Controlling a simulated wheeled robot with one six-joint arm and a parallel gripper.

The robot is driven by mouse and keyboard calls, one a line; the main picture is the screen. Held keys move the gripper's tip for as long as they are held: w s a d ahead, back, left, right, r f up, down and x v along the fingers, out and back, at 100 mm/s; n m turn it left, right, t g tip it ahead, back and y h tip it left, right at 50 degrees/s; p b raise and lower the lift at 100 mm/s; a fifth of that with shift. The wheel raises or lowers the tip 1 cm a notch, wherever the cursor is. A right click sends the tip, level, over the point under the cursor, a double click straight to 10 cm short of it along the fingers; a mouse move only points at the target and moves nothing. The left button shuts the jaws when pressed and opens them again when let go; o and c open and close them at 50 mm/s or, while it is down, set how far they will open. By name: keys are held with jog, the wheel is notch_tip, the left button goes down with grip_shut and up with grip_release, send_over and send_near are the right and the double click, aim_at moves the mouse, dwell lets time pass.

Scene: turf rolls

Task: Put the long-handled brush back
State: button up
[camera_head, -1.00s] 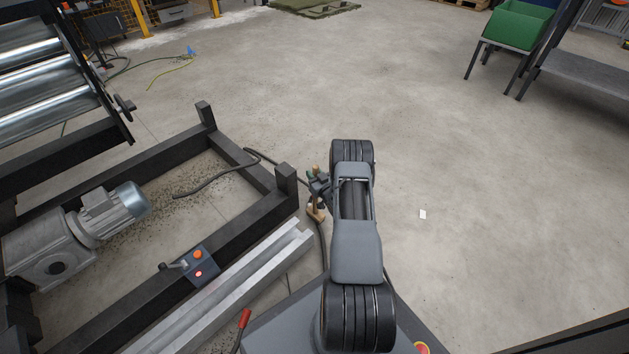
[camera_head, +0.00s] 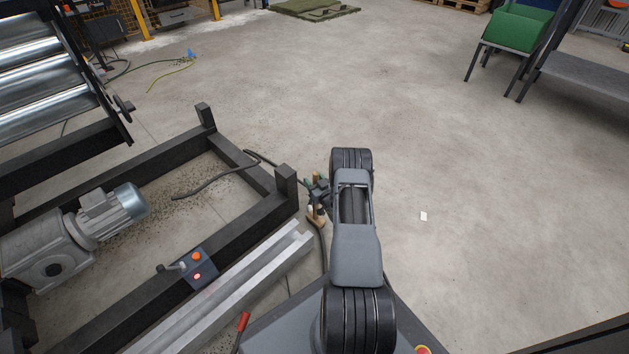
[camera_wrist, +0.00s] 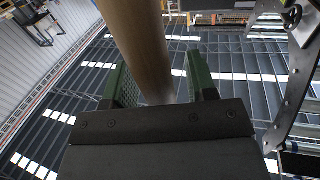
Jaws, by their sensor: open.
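The brush's round wooden handle (camera_wrist: 143,42) runs between the two green finger pads of my gripper (camera_wrist: 162,82) in the wrist view. The fingers are open, with a gap on the right side of the handle; on the left the pad looks close to it, and I cannot tell whether they touch. In the head view my gripper (camera_head: 318,184) is left of my arm, beside the corner post of the black frame. A tan wooden piece (camera_head: 316,216) shows just below it, probably part of the brush. The brush's bristles are not clearly visible.
The black steel frame (camera_head: 237,229) with a corner post (camera_head: 286,184) stands close left of my gripper. A motor (camera_head: 112,214), control box (camera_head: 195,268) and metal rail (camera_head: 225,292) are left. A dark cable (camera_head: 215,174) crosses the floor.

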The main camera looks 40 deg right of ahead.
jog(key=shift+r, duration=0.2)
jog(key=s+p, duration=0.5)
jog(key=s, duration=0.6)
jog(key=w+r, duration=0.1)
jog(key=w+r+g, duration=0.1)
jog(key=r, duration=0.1)
jog(key=w+r+n+g, duration=0.1)
jog(key=w, duration=0.1)
jog(key=shift+a+r, duration=0.35)
notch_tip(320, 180, up, 17)
jog(key=g, duration=0.6)
send_over(317, 177)
jog(key=s+a, duration=0.1)
jog(key=a, duration=0.8)
jog(key=s+a+r+g, duration=0.2)
jog(key=s+a+r, duration=0.2)
jog(key=s, duration=0.3)
jog(key=s+a+r+g+y, duration=0.1)
jog(key=s+a+r+g, duration=0.2)
jog(key=s+a, duration=0.4)
jog(key=s+a+r+g, duration=0.2)
jog(key=s+a+r, duration=0.3)
jog(key=s, duration=0.3)
jog(key=shift+s+a+r+y, duration=0.15)
jog(key=shift+s+a+y, duration=0.15)
jog(key=shift+a, duration=0.35)
